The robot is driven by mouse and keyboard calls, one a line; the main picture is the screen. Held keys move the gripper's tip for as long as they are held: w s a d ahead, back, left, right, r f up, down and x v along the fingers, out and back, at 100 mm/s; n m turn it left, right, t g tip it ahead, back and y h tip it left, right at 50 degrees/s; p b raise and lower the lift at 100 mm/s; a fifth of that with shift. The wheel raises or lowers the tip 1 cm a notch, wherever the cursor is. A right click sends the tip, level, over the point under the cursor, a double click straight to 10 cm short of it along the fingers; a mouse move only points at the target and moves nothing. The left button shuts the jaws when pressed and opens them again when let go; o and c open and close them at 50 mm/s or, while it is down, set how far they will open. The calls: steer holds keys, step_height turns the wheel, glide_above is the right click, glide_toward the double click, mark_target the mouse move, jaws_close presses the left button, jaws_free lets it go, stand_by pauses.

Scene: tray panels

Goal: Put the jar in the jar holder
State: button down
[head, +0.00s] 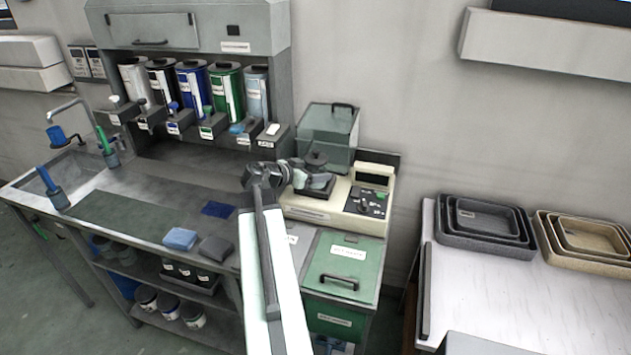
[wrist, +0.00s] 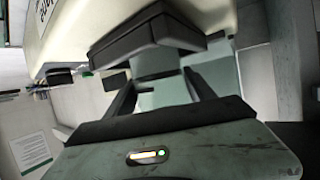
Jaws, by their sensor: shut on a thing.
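My gripper (head: 318,181) is over the cream machine, at its black square holder (head: 314,193). A dark round-topped thing (head: 316,159), which looks like the jar, shows just behind and above my gripper. In the wrist view, my gripper (wrist: 160,80) has its two dark fingers on either side of a pale grey-green thing (wrist: 160,95), probably the jar's side. The black holder (wrist: 140,40) is just beyond the fingertips. My fingers hide much of the held thing, and I cannot tell whether it rests in the holder.
The cream machine (head: 345,215) has a control panel at right. A clear green-tinted cover (head: 328,130) stands behind it. A green lidded bin (head: 340,270) is in front. Several coloured canisters line the shelf at left. Nested trays (head: 485,222) lie on the right table.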

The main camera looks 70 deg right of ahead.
steer(key=shift+f, duration=0.2)
steer(key=shift+c, duration=1.6)
jaws_free()
steer(key=shift+r, duration=0.1)
